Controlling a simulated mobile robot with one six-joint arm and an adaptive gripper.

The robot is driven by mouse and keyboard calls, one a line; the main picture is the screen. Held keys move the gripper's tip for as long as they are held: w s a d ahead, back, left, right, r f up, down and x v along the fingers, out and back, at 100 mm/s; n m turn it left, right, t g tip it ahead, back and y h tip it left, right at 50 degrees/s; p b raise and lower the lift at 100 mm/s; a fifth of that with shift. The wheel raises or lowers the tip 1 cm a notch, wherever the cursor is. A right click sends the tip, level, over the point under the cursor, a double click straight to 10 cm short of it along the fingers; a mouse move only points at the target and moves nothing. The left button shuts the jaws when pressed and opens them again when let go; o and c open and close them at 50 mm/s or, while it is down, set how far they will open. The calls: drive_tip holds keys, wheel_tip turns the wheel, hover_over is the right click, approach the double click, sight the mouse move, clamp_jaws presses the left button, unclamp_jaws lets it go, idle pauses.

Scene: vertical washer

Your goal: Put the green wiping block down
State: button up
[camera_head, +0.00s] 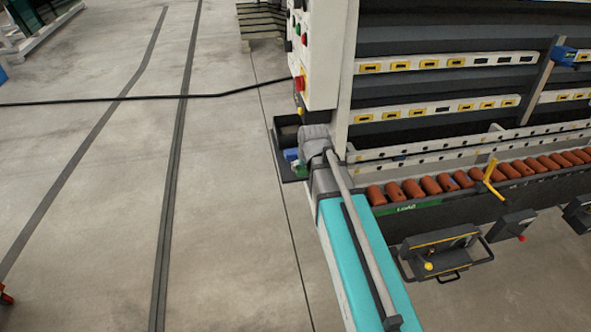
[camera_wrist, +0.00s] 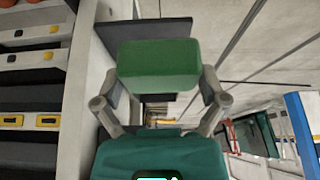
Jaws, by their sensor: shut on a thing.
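The green wiping block (camera_wrist: 159,64) is held between the two fingers of my gripper (camera_wrist: 160,92), which is shut on it, in the wrist view. A dark tray (camera_wrist: 140,28) shows behind and around the block in that view; I cannot tell whether the block touches it. In the head view my arm reaches to the dark tray (camera_head: 279,152) at the left end of the washer. There my wrist mostly hides the gripper and block.
The washer's white control cabinet (camera_head: 322,50) stands close beside the tray, with a red button (camera_head: 299,83). The roller conveyor (camera_head: 430,185) runs to the right.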

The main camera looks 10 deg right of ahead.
drive_tip(key=shift+d, duration=0.1)
drive_tip(key=shift+w+d+f+b, duration=0.1)
drive_tip(key=shift+w+f+b, duration=0.25)
drive_tip(key=shift+w, duration=0.35)
drive_tip(key=w+f+b, duration=0.2)
drive_tip(key=w, duration=0.2)
drive_tip(key=w+f+b, duration=0.3)
drive_tip(key=w, duration=0.1)
drive_tip(key=w+f+b, duration=0.3)
drive_tip(key=shift+w+a+f, duration=0.2)
drive_tip(key=shift+w+a, duration=0.05)
drive_tip(key=shift+w, duration=0.15)
drive_tip(key=shift+w+f+b, duration=0.1)
drive_tip(key=shift+b, duration=0.2)
drive_tip(key=shift+w+f+b, duration=0.35)
drive_tip(key=shift+f+b, duration=1.55)
